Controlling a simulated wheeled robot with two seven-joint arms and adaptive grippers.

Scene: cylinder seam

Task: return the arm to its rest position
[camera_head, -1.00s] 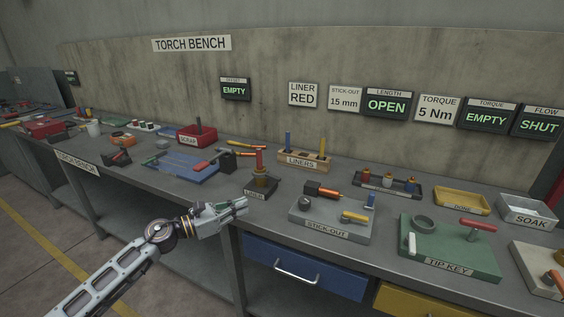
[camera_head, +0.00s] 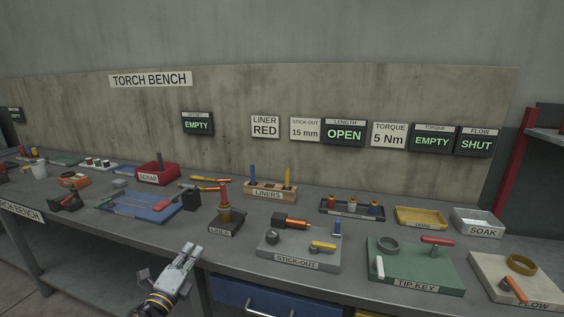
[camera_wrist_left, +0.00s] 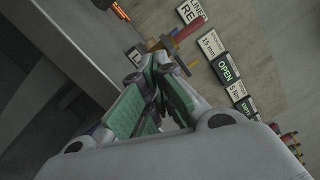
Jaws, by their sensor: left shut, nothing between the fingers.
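My left gripper (camera_head: 184,256) is in front of the bench's front edge in the head view, pointing up and away towards the bench. Its fingers are together with nothing between them. In the left wrist view its green-padded fingers (camera_wrist_left: 152,105) meet near the middle of the picture. The gripper is apart from the things on the bench; the black liner stand (camera_head: 226,228) with a red-topped piece is beyond it to the right. My right gripper is in neither current view.
The torch bench (camera_head: 85,262) runs across the view. On it are a blue mat (camera_head: 150,210), red scrap bin (camera_head: 157,173), liners block (camera_head: 272,195), grey stick-out block (camera_head: 295,262), green tip-key block (camera_head: 400,270) and soak tray (camera_head: 480,225). Open floor (camera_head: 15,285) shows at lower left.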

